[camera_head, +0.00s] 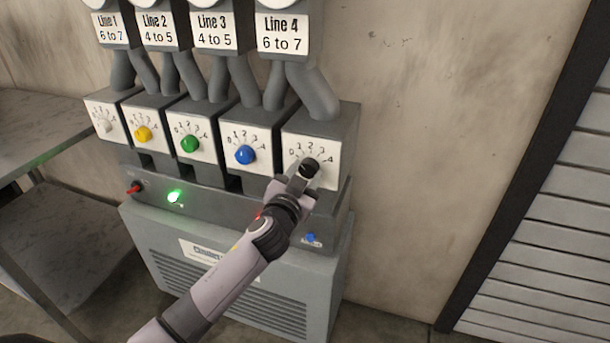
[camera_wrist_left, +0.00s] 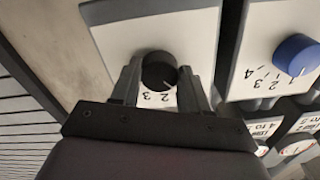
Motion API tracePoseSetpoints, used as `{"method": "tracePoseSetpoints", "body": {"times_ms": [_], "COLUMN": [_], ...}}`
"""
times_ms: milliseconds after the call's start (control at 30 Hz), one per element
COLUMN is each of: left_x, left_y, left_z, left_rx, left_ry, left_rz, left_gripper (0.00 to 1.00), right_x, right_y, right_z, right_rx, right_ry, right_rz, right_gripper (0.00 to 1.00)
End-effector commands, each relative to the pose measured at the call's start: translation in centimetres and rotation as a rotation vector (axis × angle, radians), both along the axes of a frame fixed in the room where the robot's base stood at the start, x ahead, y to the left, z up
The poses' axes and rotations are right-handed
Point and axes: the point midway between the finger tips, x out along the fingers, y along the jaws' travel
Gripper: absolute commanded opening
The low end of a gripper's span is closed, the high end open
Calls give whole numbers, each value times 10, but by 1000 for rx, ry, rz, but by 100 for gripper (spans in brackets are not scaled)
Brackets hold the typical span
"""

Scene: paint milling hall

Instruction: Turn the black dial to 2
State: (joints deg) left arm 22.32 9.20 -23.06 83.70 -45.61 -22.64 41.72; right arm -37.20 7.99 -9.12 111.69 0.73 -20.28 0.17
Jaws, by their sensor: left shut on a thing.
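The black dial (camera_head: 310,167) is a round knob on the white face of the rightmost control box, under the Line 4 label. My left gripper (camera_head: 304,174) reaches it from below and covers its lower part. In the left wrist view the black dial (camera_wrist_left: 159,70) sits between the two fingers of my left gripper (camera_wrist_left: 160,84), which is shut on it. This view is upside down. A pale mark on the knob points down and slightly right, near the 2; a finger hides part of the scale, so I cannot tell its exact setting. My right gripper is not in view.
Blue (camera_head: 245,155), green (camera_head: 190,144), yellow (camera_head: 143,134) and white (camera_head: 104,126) dials sit in a row to the left. Below are a red switch (camera_head: 135,188) and a lit green lamp (camera_head: 174,196).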

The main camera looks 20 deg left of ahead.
Motion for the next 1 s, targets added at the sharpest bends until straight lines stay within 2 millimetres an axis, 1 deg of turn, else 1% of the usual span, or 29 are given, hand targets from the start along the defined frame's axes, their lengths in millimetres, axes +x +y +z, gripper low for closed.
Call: {"method": "tracePoseSetpoints", "body": {"times_ms": [200, 500, 700, 1000], "left_x": [0, 0, 0, 0], "left_y": [0, 1, 1, 1], "left_z": [1, 1, 1, 2], "left_rx": [207, 470, 598, 702], "left_ry": [-7, -17, -20, -25], "left_rz": [0, 1, 1, 1], "left_gripper": [15, 15, 15, 15], "right_x": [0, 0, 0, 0], "right_y": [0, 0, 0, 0], "right_z": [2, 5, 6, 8], "right_rx": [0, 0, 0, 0], "right_ry": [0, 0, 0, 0], "right_rz": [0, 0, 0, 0], "right_gripper": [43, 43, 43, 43]}}
